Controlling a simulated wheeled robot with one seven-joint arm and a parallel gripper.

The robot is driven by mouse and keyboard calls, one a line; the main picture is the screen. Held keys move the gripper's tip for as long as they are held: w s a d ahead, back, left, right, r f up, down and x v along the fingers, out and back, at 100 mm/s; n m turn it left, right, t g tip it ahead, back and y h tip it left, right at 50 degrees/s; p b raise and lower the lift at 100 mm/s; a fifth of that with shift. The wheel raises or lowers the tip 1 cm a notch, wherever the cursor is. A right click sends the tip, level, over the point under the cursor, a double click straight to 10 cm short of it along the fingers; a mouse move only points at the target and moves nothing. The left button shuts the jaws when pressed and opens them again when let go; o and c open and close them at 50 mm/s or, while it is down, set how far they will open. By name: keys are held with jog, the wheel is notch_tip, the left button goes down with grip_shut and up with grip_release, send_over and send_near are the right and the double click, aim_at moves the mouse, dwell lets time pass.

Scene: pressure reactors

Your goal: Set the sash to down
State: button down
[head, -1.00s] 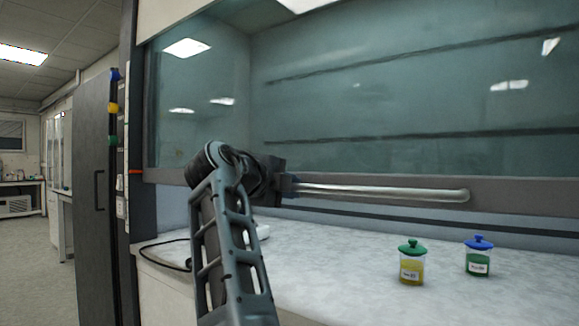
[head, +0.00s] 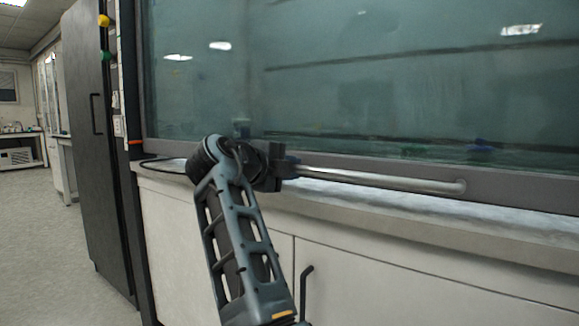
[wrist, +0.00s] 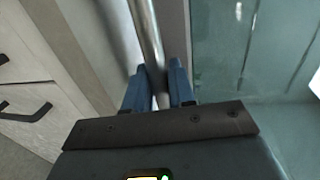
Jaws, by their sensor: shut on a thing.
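The glass sash (head: 340,85) of the fume hood has a grey bottom frame (head: 520,190) with a long metal bar handle (head: 385,179). The bottom frame now sits low, just above the front of the worktop; I cannot tell whether it touches. My gripper (head: 290,168) is at the left end of the handle. In the wrist view, the blue fingers of my gripper (wrist: 160,85) are shut on the handle (wrist: 148,40), one on each side.
Below the worktop edge (head: 420,225) are white cabinet doors (head: 400,275) with a dark pull (head: 305,290). A dark tall cabinet (head: 95,150) stands at the left. Lidded jars show dimly behind the glass, such as one with a blue lid (head: 481,147). Open floor (head: 45,230) lies far left.

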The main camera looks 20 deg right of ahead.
jog(key=shift+f, duration=0.45)
jog(key=c, duration=1.1)
grip_release()
jog(key=shift+r, duration=0.1)
jog(key=shift+a+r, duration=0.1)
jog(key=p+v, duration=0.1)
jog(key=v, duration=0.6)
jog(key=shift+s+a+p, duration=0.2)
jog(key=shift+s+p, duration=0.05)
jog(key=shift+p, duration=0.05)
